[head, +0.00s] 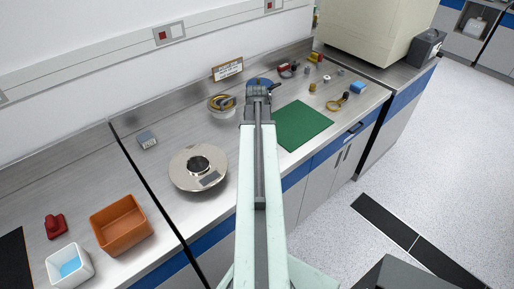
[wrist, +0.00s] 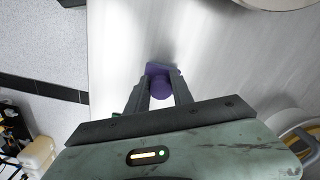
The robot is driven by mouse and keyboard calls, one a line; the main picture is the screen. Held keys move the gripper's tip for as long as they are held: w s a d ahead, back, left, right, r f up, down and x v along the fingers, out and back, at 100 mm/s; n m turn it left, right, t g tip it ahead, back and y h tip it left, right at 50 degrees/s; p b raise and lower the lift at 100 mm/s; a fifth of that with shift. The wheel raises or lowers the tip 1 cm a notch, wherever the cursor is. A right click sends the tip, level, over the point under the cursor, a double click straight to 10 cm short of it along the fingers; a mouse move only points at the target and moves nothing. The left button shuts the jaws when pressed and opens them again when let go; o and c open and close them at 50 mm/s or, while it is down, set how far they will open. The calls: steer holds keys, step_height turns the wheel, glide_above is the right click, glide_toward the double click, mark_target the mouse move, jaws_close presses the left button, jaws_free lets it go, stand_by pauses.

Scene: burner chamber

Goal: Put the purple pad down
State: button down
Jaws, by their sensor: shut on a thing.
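The purple pad (wrist: 158,70) is between the two fingers of my gripper (wrist: 161,82) in the wrist view. The gripper is shut on it, and part of the pad shows beyond the fingertips. Pale metal bench top (wrist: 205,70) shows behind it; I cannot tell how high the pad is above it. In the head view my gripper (head: 260,88) is over the bench near the back, left of the green mat (head: 301,125). The pad cannot be made out there, hidden by my arm.
A round scale (head: 184,176) stands left of my arm. Several small objects lie right, including a blue block (head: 358,87). An orange bin (head: 121,226) stands front left.

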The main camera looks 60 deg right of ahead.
steer(key=c, duration=1.1)
jaws_free()
steer(key=shift+f, duration=0.15)
step_height(320, 180, up, 12)
steer(key=p, duration=1.2)
steer(key=shift+r, duration=0.2)
steer(key=w+a+n, duration=0.4)
steer(key=w+a, duration=0.5)
steer(key=a, duration=0.4)
steer(key=w+a+n, duration=0.5)
steer(key=w+a, duration=0.5)
steer(key=a, duration=0.3)
steer(key=w+a+n, duration=0.2)
steer(key=a+n, duration=0.5)
steer(key=a, duration=1.6)
steer(key=shift+w+a, duration=0.25)
steer(key=shift+a, duration=0.1)
